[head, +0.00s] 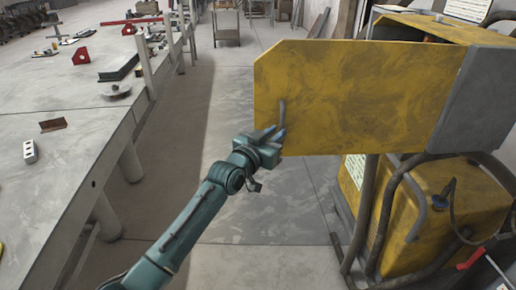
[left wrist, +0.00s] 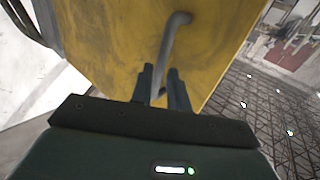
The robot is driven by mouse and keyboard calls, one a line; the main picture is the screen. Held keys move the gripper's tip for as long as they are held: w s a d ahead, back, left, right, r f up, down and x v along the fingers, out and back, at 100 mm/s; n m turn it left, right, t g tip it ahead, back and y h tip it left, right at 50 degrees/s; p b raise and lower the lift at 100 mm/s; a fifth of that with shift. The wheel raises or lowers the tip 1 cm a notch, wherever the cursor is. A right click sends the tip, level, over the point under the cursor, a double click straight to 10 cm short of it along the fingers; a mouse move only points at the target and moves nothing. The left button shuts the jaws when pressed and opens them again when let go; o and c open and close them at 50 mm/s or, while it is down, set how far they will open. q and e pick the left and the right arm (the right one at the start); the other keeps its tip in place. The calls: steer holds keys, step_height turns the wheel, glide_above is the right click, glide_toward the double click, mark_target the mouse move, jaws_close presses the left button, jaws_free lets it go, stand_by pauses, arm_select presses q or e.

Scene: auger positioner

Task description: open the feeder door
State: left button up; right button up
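The feeder door is a large yellow, scuffed panel (head: 350,90) on the feeder at the right. A grey bar handle (head: 282,110) stands on its left part. My left gripper (head: 272,134) is at the lower end of this handle. In the left wrist view the bent handle (left wrist: 172,40) runs down between the two dark fingers (left wrist: 161,88). The fingers are close together, one on each side of the bar, and look shut on it. A dark gap shows behind the panel's top edge; how far the door stands open is unclear. My right gripper is not in view.
A grey side plate (head: 478,100) joins the panel at right. Below is a yellow machine body (head: 430,215) with dark tubes and hoses. A long grey table (head: 75,165) with small parts stands at left. The floor (head: 225,100) between is clear.

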arm_select(q)
steer(key=v, duration=0.9)
steer(key=s+a+f+n+g+y, duration=0.1)
steer(key=s+a+f, duration=0.4)
steer(key=s+f, duration=0.7)
steer(key=s+a+f+n+g+y+p, duration=0.1)
steer(key=s+a+f+n+g+y, duration=0.1)
steer(key=s+f, duration=0.9)
steer(key=s+a+g+y, duration=0.1)
steer(key=s+a+y, duration=0.1)
steer(key=s+a, duration=0.1)
steer(key=shift+s+f+g+y, duration=0.4)
steer(key=shift+s, duration=0.4)
steer(key=shift+w+a+r, duration=0.1)
steer(key=shift+w, duration=0.1)
